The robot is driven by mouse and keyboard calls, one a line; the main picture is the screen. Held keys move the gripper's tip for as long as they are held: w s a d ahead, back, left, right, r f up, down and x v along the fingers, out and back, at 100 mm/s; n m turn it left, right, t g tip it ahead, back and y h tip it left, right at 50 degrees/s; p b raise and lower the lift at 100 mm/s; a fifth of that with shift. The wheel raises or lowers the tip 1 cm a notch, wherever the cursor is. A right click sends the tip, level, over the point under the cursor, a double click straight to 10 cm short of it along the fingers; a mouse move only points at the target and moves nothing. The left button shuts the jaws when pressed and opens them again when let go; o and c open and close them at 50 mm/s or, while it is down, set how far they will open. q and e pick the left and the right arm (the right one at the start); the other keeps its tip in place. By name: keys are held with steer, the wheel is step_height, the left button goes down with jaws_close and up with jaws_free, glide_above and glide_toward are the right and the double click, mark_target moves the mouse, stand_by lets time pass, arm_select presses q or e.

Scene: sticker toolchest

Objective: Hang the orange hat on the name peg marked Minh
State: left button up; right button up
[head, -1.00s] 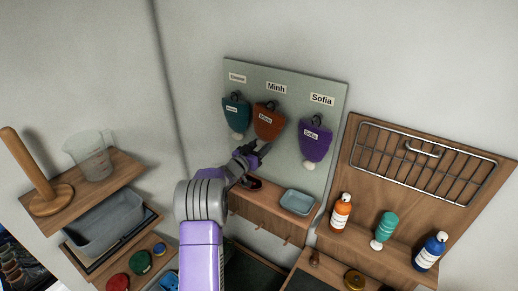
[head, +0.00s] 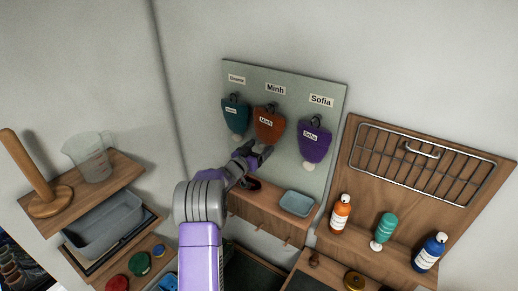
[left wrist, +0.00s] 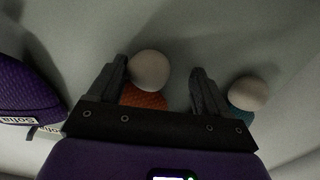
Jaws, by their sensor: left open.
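The orange hat (head: 269,126) hangs point-down on the peg under the Minh label (head: 275,89) on the grey-green board. It carries its own name tag, which reads Minh. My left gripper (head: 259,154) is open just below the hat, in front of the board. In the left wrist view the hat's orange cloth (left wrist: 146,98) and pale pom-pom (left wrist: 150,70) show between the open fingers, nearer the left one. I cannot tell whether a finger touches the pom-pom. My right gripper is not in view.
A teal hat (head: 236,115) hangs left of the orange one and a purple hat (head: 314,143) hangs right. A wooden shelf with a blue-grey tray (head: 297,203) is below the board. Bottles and a wire rack (head: 425,160) are to the right.

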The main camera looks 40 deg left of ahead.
arm_select(q)
steer(key=s+b, duration=0.2)
steer(key=s, duration=0.5)
steer(key=shift+s+d, duration=0.3)
steer(key=shift+d, duration=0.05)
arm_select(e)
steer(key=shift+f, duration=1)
arm_select(q)
steer(key=shift+f, duration=0.1)
